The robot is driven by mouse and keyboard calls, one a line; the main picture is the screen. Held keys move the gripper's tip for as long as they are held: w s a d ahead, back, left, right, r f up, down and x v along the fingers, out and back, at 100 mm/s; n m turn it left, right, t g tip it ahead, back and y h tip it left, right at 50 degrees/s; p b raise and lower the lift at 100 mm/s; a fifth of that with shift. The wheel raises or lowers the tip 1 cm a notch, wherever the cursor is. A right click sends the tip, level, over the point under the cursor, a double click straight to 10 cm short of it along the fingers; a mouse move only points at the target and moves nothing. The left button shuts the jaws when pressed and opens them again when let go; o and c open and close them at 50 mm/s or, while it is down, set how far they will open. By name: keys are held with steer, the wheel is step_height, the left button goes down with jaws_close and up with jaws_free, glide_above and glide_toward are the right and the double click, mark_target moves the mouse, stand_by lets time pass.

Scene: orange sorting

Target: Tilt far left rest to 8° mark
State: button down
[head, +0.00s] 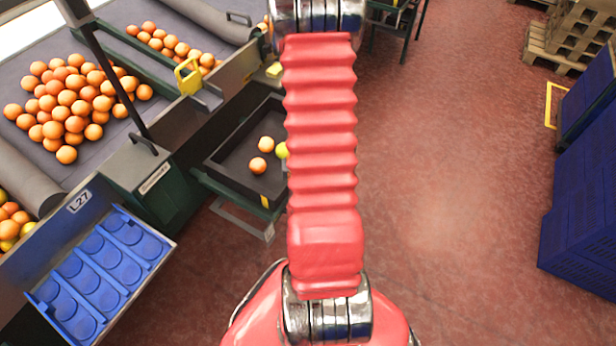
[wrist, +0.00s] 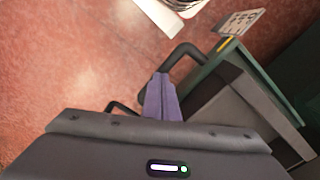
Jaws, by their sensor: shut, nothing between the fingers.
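In the wrist view my gripper (wrist: 162,100) shows as purple fingers closed together, with nothing between them. A dark curved bar handle (wrist: 186,50) rises beside and behind the fingertips; I cannot tell whether they touch it. The handle joins a green and dark grey body (wrist: 215,95) on the right. A pale plate with small dark marks (wrist: 240,22) stands above that body, with a yellow strip below it. Its marks are too small to read, so the tilt angle cannot be told. In the head view my gripper is out of sight; I cannot tell which part there is this rest.
In the head view a sorting table (head: 185,160) on the left carries many oranges. A black tray (head: 228,160) beside it holds a few fruits. A blue tray (head: 105,262) is at lower left. Blue crates (head: 578,215) and pallets (head: 565,38) stand right. Red floor between is clear.

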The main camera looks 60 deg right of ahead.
steer(key=shift+f, duration=1.45)
stand_by(2.0)
steer(key=shift+r, duration=0.1)
step_height(320, 180, up, 9)
stand_by(1.4)
steer(key=shift+s, duration=0.1)
stand_by(0.5)
steer(key=w+a+r+n+t, duration=0.1)
steer(key=a+r+n, duration=0.4)
steer(key=a+r, duration=1)
steer(key=w+a+r+n+t, duration=0.2)
steer(key=a+r+n+t, duration=0.2)
steer(key=a+r, duration=1.1)
steer(key=shift+a+r+n+t, duration=0.15)
steer(key=shift+r+n+t, duration=0.15)
steer(key=shift+r+n, duration=0.55)
